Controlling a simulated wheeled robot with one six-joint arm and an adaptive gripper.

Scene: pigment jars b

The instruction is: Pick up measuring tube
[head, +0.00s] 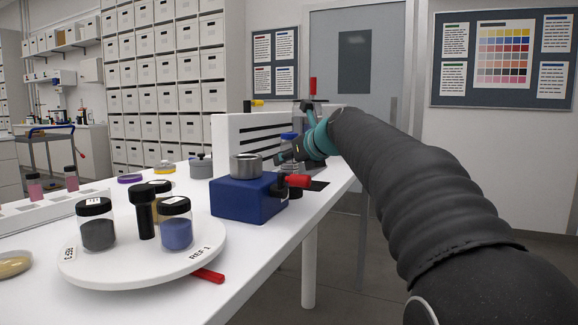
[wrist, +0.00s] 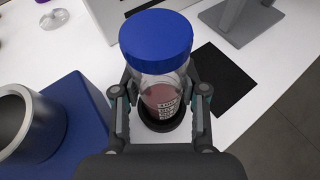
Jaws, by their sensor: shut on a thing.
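The measuring tube (wrist: 157,42) is a clear cylinder with a blue cap and a labelled, pinkish-brown lower part, seen from above in the wrist view. Its foot is at a dark round base; I cannot tell whether it is raised. My gripper (wrist: 160,98) is shut on it, with one finger on each side. In the head view the blue cap of the tube (head: 289,136) shows beside my gripper (head: 292,152), above the table behind a blue device. The lower tube is mostly hidden there.
The blue device (head: 240,197) with a metal cup and red knob stands close left of the tube. A white round turntable (head: 150,262) carries jars nearer. A white slotted panel (head: 235,132) stands behind. A black mat (wrist: 218,80) lies right of the tube.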

